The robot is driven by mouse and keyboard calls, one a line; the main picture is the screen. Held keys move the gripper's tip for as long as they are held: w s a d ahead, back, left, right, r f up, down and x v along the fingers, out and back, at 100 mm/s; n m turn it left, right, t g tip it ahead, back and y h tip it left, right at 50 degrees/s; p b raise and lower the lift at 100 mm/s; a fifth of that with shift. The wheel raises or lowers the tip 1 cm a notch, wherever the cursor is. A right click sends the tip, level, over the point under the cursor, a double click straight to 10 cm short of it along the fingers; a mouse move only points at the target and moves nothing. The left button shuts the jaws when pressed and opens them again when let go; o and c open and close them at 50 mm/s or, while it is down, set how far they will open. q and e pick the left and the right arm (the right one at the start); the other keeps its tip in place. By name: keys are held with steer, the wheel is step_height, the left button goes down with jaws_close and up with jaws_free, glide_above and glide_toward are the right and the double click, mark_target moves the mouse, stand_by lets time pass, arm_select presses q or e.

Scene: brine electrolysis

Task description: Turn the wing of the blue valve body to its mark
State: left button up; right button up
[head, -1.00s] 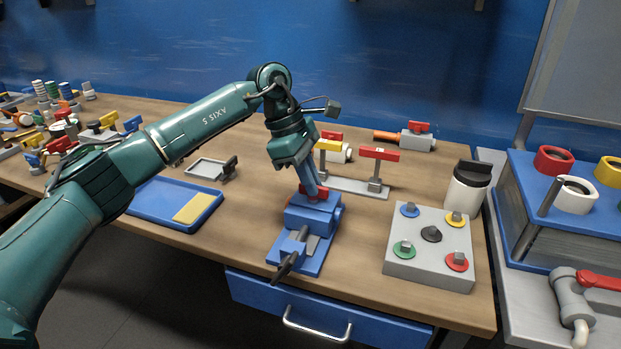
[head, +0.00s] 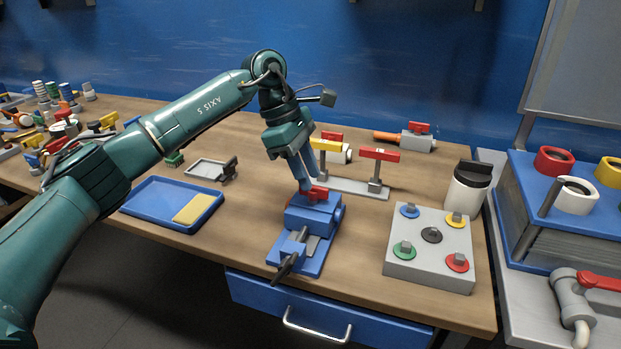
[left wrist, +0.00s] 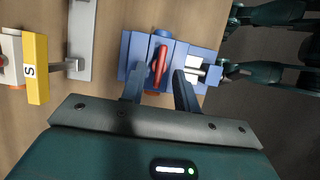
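The blue valve body (head: 316,212) is in the blue vise (head: 290,263) near the table's front edge. Its red wing (head: 317,194) is on top; in the left wrist view the wing (left wrist: 160,66) lies slightly slanted along the picture's vertical. My left gripper (head: 305,184) points down at the wing from above. In the left wrist view its two fingers (left wrist: 160,74) are apart, one on each side of the wing, with gaps visible, so it is open. I cannot make out the mark. My right gripper is not seen.
A stand with a red bar (head: 380,154) and a yellow-handled valve (head: 327,145) are close behind the vise. A grey box with coloured knobs (head: 428,270) stands to the right. A blue tray (head: 150,207) lies to the left. Bare table lies between tray and vise.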

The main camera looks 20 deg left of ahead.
arm_select(q)
steer(key=v, duration=1.1)
